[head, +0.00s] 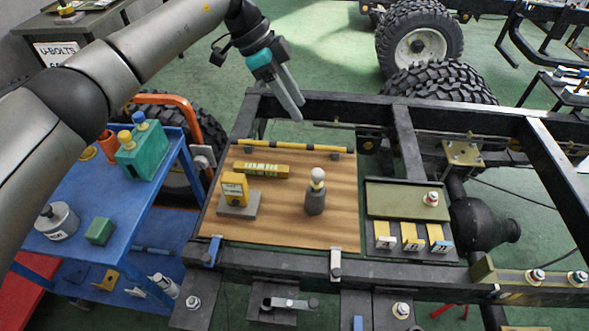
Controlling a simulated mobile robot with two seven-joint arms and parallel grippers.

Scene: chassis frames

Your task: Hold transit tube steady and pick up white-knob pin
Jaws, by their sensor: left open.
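A white-knob pin (317,176) stands upright in a short dark grey tube (315,202), which looks like the transit tube, on the wooden board (280,231). Only the pin's white knob and a little of its neck show; the rest is hidden in the tube. My left gripper (297,112), with teal trim and grey fingers, is open and empty. It hangs over the back edge of the board, behind the tube and apart from it. My right gripper is not in view.
On the board are a yellow gauge-like block (234,188), a yellow labelled bar (261,170) and a yellow-black rod (295,147). A tray (405,200) with yellow-topped blocks lies right. A blue cart (159,192) stands left. Dark chassis rails surround the board.

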